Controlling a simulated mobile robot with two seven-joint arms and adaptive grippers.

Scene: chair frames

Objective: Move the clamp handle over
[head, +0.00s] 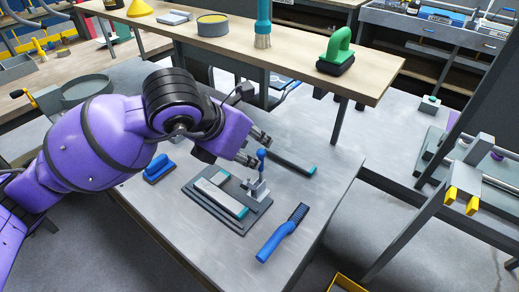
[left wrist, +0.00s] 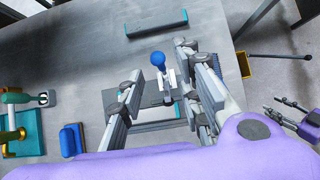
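The clamp (head: 257,186) is a grey metal toggle with a blue-tipped handle (head: 262,154), standing upright on a dark fixture plate (head: 224,220) on the grey table. My left gripper (head: 259,149) is open, with a finger on either side of the blue knob. In the left wrist view the blue knob (left wrist: 157,59) lies between the two spread fingers of the left gripper (left wrist: 156,54), with gaps on both sides.
A blue-handled brush (head: 282,233) lies right of the fixture. A dark bar with teal ends (head: 292,163) lies behind it. A blue-handled block (head: 158,168) sits to the left. A raised wooden shelf (head: 290,47) with tools stands behind. The table front is clear.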

